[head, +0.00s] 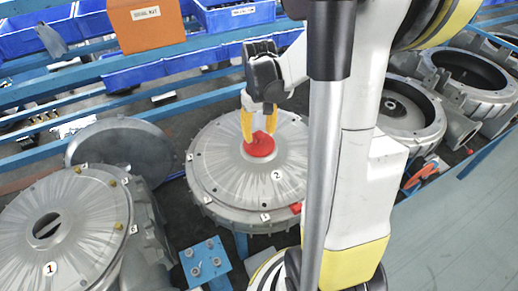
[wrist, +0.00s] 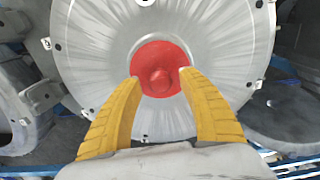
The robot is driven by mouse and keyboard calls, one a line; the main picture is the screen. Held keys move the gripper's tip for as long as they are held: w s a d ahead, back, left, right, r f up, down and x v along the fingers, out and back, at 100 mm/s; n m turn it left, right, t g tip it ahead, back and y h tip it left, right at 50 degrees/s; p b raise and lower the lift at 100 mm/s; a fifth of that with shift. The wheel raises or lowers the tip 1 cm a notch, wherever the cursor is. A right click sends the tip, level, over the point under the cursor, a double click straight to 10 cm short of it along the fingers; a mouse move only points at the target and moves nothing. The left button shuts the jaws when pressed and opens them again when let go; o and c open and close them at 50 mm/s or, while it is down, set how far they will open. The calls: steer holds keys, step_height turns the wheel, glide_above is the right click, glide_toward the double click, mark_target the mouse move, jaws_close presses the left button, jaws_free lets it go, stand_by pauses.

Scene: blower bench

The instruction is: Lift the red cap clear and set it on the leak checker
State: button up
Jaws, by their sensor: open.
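The red cap (head: 260,149) sits at the centre of the round grey housing cover marked 2 (head: 225,180). In the wrist view the cap (wrist: 147,56) is a red disc with a raised knob in its middle. My gripper (head: 259,135) is over the cap with its yellow fingers pointing down. In the wrist view my gripper (wrist: 159,77) is open, one fingertip on each side of the knob, overlapping the cap's lower edge. I cannot tell whether the fingers touch it. No object is clearly recognisable as the leak checker.
Another grey housing marked 1 (head: 85,225) stands at the left, with a grey disc (head: 122,148) behind it. A blue block with bolts (head: 205,262) is in front. An orange box (head: 147,22) and blue bins (head: 235,14) line the back. Open ring housings (head: 402,112) stand right.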

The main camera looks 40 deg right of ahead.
mark_target(259, 133)
jaws_close()
steer(key=shift+r+p, duration=0.45)
steer(key=shift+r, duration=0.25)
stand_by(0.5)
steer(key=shift+r+p, duration=0.85)
steer(key=shift+r, duration=0.65)
